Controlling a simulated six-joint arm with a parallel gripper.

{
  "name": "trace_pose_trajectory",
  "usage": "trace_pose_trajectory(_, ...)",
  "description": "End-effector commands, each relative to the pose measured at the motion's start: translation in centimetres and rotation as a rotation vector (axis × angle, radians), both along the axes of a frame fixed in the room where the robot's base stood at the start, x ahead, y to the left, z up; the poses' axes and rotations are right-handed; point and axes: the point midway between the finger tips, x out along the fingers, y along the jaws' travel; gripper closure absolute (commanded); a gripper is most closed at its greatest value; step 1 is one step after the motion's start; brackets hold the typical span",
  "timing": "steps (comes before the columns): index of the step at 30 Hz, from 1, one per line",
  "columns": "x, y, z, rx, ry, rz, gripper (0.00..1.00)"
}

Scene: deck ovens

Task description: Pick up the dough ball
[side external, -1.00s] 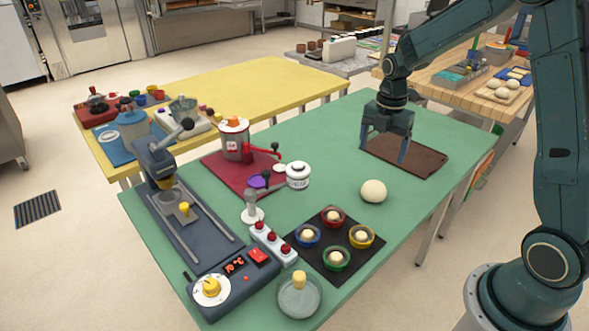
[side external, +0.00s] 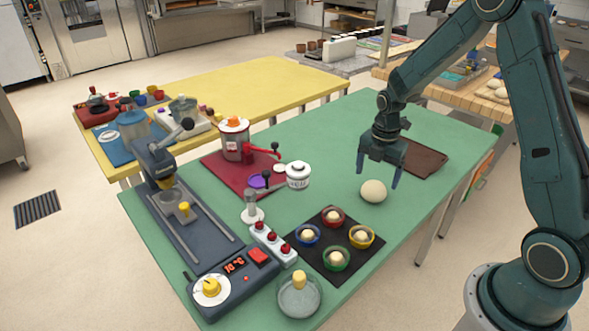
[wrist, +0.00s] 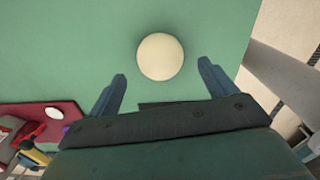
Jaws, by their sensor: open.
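The dough ball (side external: 373,191) is a smooth, pale cream ball resting on the green table. In the wrist view the dough ball (wrist: 160,57) lies ahead of the fingertips, roughly centred between them and not touching either. My gripper (side external: 379,178) is open and empty, pointing down above the table close to the ball in the side view. In the wrist view its two blue-grey fingers (wrist: 162,73) are spread wider than the ball.
A dark brown board (side external: 426,160) lies behind the gripper. A black mat (side external: 331,276) with several coloured cups of small dough pieces lies in front. A white lidded jar (side external: 298,176) and a red mat (side external: 218,168) with a machine stand left. Green table around the ball is clear.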

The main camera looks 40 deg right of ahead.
Motion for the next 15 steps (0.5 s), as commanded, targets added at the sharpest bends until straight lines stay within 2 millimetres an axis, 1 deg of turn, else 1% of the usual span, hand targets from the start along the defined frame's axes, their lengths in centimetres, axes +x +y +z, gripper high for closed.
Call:
trace_pose_trajectory(6,-0.1,0.0,-2.5,0.001,0.004,0.0,0.16)
trace_pose_trajectory(9,-0.1,0.0,-3.4,0.001,0.002,0.0,0.16)
trace_pose_trajectory(12,-0.1,0.0,-4.0,0.001,0.002,0.0,0.16)
trace_pose_trajectory(15,-0.1,0.0,-4.2,0.0,0.0,0.0,0.16)
